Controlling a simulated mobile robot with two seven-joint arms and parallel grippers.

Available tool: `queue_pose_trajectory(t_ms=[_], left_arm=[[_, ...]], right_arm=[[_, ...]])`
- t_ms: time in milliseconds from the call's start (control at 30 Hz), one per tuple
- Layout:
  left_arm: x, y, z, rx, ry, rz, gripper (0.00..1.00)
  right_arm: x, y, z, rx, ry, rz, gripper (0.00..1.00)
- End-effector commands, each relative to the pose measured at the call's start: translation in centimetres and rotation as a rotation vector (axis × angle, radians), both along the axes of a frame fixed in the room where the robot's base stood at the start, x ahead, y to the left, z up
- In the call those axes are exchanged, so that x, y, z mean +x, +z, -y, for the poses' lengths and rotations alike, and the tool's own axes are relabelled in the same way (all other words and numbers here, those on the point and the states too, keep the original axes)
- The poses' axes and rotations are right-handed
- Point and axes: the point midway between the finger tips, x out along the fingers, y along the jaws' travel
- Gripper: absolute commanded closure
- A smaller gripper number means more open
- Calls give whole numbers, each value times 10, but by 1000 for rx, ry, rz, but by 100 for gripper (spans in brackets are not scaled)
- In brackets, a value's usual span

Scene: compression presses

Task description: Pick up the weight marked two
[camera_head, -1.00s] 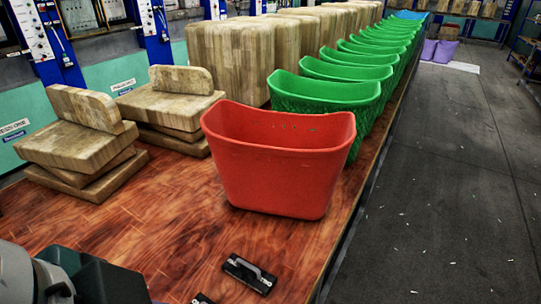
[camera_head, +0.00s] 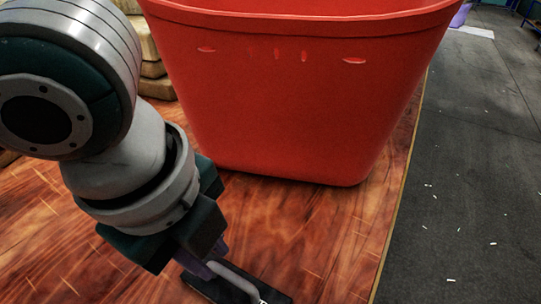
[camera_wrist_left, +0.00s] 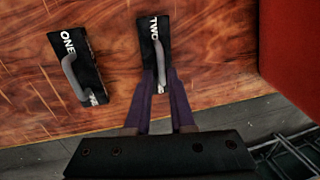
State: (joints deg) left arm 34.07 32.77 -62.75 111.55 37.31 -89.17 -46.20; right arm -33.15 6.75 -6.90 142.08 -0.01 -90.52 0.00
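The weight marked TWO (camera_wrist_left: 150,36) is a black block with a grey handle, lying on the wooden table in the left wrist view. It also shows at the bottom of the head view (camera_head: 200,287), partly cut off. My left gripper (camera_wrist_left: 160,75) points down at it, its purple fingers apart, one on each side of the near part of the handle. A narrow gap seems to show between fingers and handle; contact is unclear. In the head view my left gripper (camera_head: 210,256) is just above the weight. My right gripper is not in view.
A similar weight marked ONE (camera_wrist_left: 88,66) lies to the left in the left wrist view. A large red bin (camera_head: 290,95) stands on the table (camera_head: 300,225) behind the weight. Stacked wooden blocks (camera_head: 152,68) are behind my left arm. The table edge and dark floor are at right.

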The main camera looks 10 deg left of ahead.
Motion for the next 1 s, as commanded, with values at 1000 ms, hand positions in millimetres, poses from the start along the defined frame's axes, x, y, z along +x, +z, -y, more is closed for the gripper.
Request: queue_pose_trajectory(t_ms=[1000], left_arm=[[11,-71,15,-2,1,1,98]], right_arm=[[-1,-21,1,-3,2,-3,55]])
